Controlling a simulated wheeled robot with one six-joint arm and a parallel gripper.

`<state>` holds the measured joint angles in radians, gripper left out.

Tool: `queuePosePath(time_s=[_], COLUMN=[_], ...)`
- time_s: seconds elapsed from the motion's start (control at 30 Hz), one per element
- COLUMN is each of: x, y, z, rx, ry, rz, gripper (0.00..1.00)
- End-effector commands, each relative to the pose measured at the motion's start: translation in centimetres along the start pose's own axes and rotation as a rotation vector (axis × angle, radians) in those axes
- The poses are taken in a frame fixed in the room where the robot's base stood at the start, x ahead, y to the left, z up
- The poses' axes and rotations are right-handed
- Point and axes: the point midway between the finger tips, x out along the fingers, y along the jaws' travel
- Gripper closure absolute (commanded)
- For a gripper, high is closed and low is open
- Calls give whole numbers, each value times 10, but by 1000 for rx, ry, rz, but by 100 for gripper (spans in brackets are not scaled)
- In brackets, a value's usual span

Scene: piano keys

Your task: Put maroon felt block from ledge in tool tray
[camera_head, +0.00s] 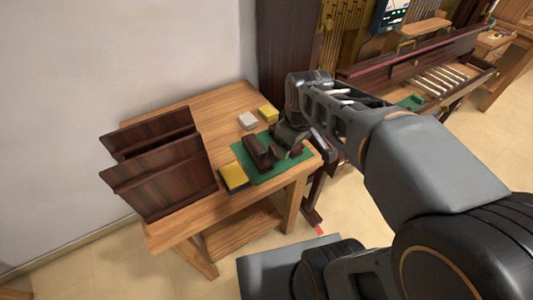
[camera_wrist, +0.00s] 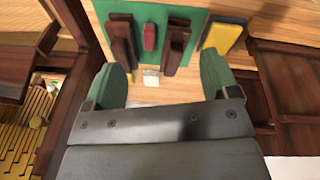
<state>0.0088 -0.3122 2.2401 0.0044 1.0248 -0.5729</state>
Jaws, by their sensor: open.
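A small maroon block (camera_wrist: 149,37) lies on a green mat (camera_wrist: 185,17) between two dark brown wooden pieces (camera_wrist: 121,40) (camera_wrist: 177,47) in the wrist view. The green mat (camera_head: 285,167) with the dark pieces (camera_head: 257,151) also shows on the table in the head view; there my wrist partly covers it, and I cannot clearly pick out the maroon block. My gripper (camera_wrist: 163,78) is open, with green-padded fingers apart and nothing between them. The maroon block lies beyond the fingertips, apart from them. I cannot tell which thing is the tool tray.
A yellow and blue block (camera_head: 233,177) lies by the mat. A white block (camera_head: 247,120) and a yellow block (camera_head: 268,114) lie at the table's back. Upright dark panels (camera_head: 160,170) stand at the left. An opened piano (camera_head: 430,75) is at the right. The table's (camera_head: 205,112) back left is clear.

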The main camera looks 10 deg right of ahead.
Motion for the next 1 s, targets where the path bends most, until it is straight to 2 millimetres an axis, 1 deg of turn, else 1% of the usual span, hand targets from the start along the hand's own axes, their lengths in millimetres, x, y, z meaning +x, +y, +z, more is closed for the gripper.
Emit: queuePosePath(time_s=[0.03, 0.13, 0.2, 0.3, 0.4, 0.5, 0.57, 0.67, 0.9, 1.0], x=[12, 20, 27, 38, 46, 53, 57, 67, 109, 124], y=[8, 22, 31, 42, 51, 58, 61, 63, 60, 59], z=[-12, -36, -51, -69, -83, -92, -96, -98, -91, -89], rx=[-136, -426, -617, -856, -1047, -1184, -1241, -1299, -1321, -1320], ry=[-20, -48, -62, -73, -76, -76, -74, -73, -73, -72], rz=[-14, -46, -72, -109, -142, -167, -177, -189, -195, -194], gripper=[14, 5, 4, 4, 4, 4, 4, 4, 4, 4])
